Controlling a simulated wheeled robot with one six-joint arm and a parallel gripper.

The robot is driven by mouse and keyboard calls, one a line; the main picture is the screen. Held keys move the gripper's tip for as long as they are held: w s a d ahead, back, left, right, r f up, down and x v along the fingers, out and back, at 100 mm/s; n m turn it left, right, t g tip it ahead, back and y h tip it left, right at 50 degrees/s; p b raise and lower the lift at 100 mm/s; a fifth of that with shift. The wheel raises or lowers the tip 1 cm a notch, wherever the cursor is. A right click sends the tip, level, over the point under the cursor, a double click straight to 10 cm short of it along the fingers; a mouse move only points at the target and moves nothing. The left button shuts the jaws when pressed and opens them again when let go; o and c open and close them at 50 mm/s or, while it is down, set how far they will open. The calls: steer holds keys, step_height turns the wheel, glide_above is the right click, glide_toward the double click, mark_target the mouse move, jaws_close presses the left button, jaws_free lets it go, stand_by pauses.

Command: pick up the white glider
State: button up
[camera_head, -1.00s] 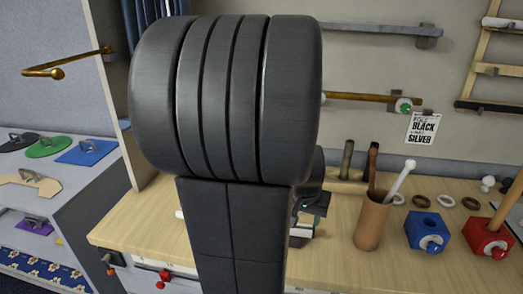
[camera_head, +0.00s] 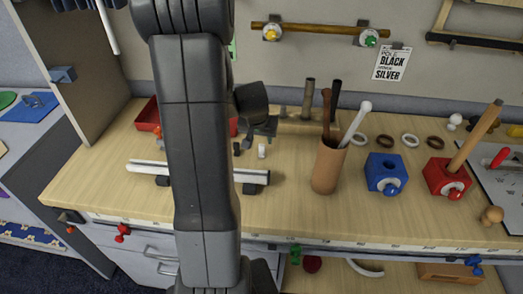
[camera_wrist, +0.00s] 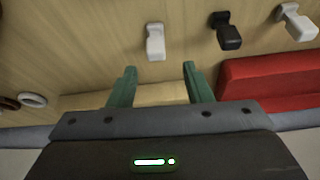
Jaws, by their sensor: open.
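A small white glider (camera_wrist: 155,42) lies on the wooden bench top, just beyond the gap between my fingertips in the wrist view. It also shows in the head view (camera_head: 262,151), right of my arm. My gripper (camera_wrist: 159,67) is open, with two green fingers and nothing visible between them. A second white glider (camera_wrist: 297,22) lies farther right in the wrist view. A black glider (camera_wrist: 228,32) lies between the two white ones. In the head view my arm hides part of this area.
A white rail (camera_head: 150,168) on dark supports lies in front. A red tray (camera_head: 147,117) stands behind left. A brown cup (camera_head: 328,168) with sticks, a blue block (camera_head: 386,173) and a red block (camera_head: 447,178) stand to the right. Several rings lie behind the blocks.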

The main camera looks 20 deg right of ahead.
mark_target(262, 145)
steer(key=shift+w+d+f, duration=0.1)
steer(key=shift+d+f, duration=0.1)
steer(key=shift+f, duration=1)
steer(key=shift+w+d+f, duration=0.1)
steer(key=shift+d+f, duration=0.1)
steer(key=shift+f, duration=0.95)
steer(key=shift+w+d+f, duration=0.1)
steer(key=shift+w+f, duration=0.15)
steer(key=shift+f, duration=0.3)
jaws_close()
